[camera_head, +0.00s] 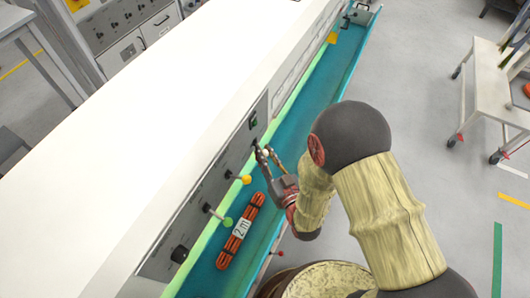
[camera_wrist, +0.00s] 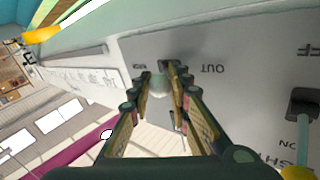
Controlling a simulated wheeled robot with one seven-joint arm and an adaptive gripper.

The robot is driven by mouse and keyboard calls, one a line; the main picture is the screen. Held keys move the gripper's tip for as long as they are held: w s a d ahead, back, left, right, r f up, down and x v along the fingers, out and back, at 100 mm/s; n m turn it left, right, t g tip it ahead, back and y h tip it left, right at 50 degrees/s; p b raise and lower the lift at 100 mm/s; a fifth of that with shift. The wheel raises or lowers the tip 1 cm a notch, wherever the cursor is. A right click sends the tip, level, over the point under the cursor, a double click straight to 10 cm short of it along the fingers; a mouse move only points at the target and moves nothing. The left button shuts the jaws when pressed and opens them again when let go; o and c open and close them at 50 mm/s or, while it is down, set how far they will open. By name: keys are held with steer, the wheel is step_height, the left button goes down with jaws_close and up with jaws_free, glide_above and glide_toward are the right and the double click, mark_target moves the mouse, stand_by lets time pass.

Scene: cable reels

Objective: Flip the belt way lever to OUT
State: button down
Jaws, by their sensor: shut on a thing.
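The belt way lever's pale ball knob (camera_wrist: 159,86) sits between my gripper's fingers in the wrist view. My gripper (camera_head: 264,154) is shut on this knob in front of the grey control panel (camera_head: 210,190). In the wrist view, my gripper (camera_wrist: 160,88) has one finger on each side of the knob. The upside-down word OUT (camera_wrist: 213,69) is on the panel to the right of the lever's dark mount. A second label (camera_wrist: 140,66) left of the mount is too blurred to read. The fingers hide much of the lever in the head view.
Below on the panel are a yellow-knobbed lever (camera_head: 246,180), a green-knobbed lever (camera_head: 228,222) and a black dial (camera_head: 180,254). A green switch (camera_head: 253,121) is above. An orange cable bundle marked 2 m (camera_head: 240,232) lies on the teal belt (camera_head: 325,75). A white cart (camera_head: 495,90) stands at right.

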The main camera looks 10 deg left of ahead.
steer(key=shift+r, duration=0.1)
steer(key=c, duration=1.7)
jaws_free()
steer(key=shift+o, duration=0.3)
steer(key=v, duration=0.7)
steer(key=shift+s, duration=0.25)
